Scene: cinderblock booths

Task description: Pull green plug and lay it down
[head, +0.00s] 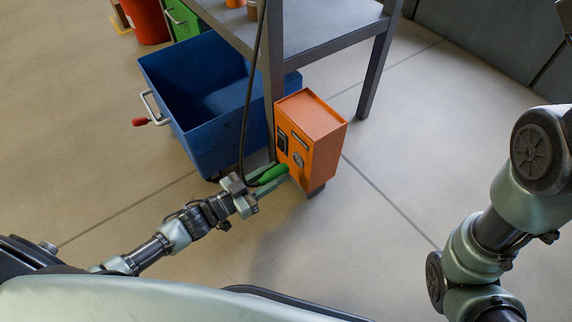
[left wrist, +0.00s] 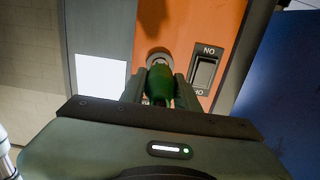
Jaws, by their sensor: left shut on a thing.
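The green plug (head: 272,174) is at the front face of the orange box (head: 316,128), with a dark cable rising from its rear end. My left gripper (head: 268,180) is shut on the plug. In the left wrist view the green plug (left wrist: 159,84) sits between the two fingers, its front end at the round grey socket (left wrist: 158,57) on the orange face. How deep it sits in the socket is hidden. Of my right arm only links show at the right; its gripper is out of view.
A rocker switch (left wrist: 205,72) is beside the socket. A blue cart (head: 205,95) with a red-tipped handle stands left of the orange box. A grey table (head: 335,40) rises behind the box on metal legs. Open floor (head: 370,240) lies in front and to the right.

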